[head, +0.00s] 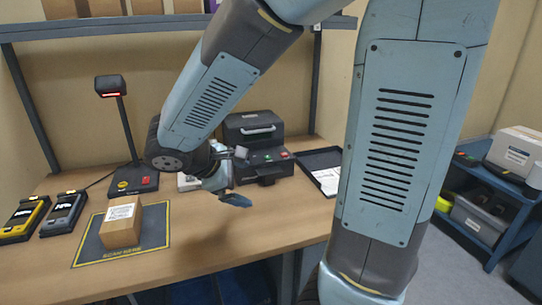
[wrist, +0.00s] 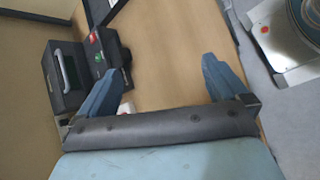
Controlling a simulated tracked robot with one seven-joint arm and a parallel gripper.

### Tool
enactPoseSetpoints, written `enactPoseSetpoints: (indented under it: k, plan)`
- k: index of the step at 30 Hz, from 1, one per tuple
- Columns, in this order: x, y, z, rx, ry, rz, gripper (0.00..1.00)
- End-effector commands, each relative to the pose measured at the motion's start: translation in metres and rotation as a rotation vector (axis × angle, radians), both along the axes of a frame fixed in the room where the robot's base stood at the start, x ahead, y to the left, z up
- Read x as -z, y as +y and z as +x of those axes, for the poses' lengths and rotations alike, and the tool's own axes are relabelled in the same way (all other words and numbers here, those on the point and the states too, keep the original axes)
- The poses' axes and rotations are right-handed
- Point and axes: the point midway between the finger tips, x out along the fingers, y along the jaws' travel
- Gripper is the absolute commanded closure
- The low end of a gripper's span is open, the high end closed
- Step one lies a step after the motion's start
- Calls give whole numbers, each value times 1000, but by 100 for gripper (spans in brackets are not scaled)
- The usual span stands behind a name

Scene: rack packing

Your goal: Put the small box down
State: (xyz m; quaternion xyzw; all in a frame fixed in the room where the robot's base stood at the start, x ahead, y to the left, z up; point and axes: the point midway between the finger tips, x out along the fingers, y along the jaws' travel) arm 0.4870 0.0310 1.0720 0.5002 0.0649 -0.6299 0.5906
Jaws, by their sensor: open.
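The small box (head: 121,225) is a brown carton with a white label on top. It stands upright on the dark, yellow-edged scan mat (head: 155,252) on the wooden bench. My gripper (head: 240,178) is to the right of the box and higher, over the bench in front of the black printer, apart from the box. In the wrist view my gripper (wrist: 163,66) has its two blue fingers spread wide with only bare bench between them. The box is not in the wrist view.
A lamp-like scanner (head: 120,120) stands behind the mat. The black printer (head: 258,150) and a dark tray (head: 318,168) are at the back. A blue shelf cart (head: 490,205) stands right. The bench right of the mat is clear.

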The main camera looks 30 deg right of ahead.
Motion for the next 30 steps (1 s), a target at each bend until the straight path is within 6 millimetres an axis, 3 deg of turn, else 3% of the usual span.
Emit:
enactPoseSetpoints:
  k: [6, 15, 24, 30]
  plan:
    - [-21, -25, -34, 259, -116, 285, 0]
    - [-56, -34, -70, 559, -336, 667, 0]
    - [-94, -32, -92, 750, -564, 965, 0]
    - [-103, -32, -96, 784, -619, 1031, 0]
